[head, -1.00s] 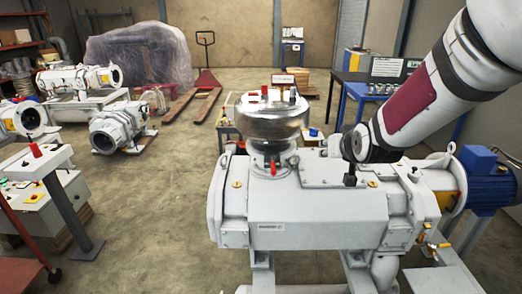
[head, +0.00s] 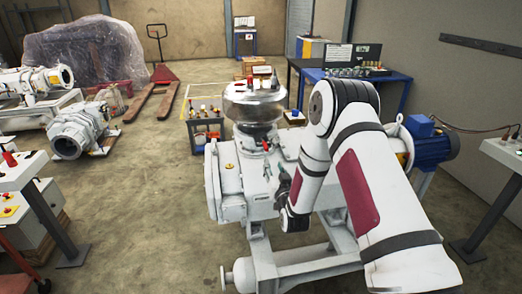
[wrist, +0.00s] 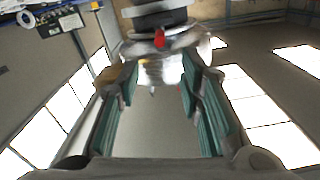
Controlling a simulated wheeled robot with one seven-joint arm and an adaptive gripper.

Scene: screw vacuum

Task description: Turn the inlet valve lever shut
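The inlet valve lever (head: 266,146) is a small red handle on the neck below the shiny metal vessel (head: 252,103), on top of the white vacuum pump (head: 228,180). In the wrist view the red lever (wrist: 160,38) shows near the top centre, ahead of the fingers. My gripper (head: 273,172) is just in front of and below the lever in the head view, partly hidden by my arm. In the wrist view my gripper (wrist: 158,82) is open, its two teal-padded fingers wide apart with nothing between them. The lever looks apart from the fingers.
A small cart (head: 205,130) with bottles stands left of the vessel. A blue workbench (head: 378,90) is behind my arm, and a blue motor (head: 432,140) is at the right. A control pedestal (head: 22,168) stands at the left.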

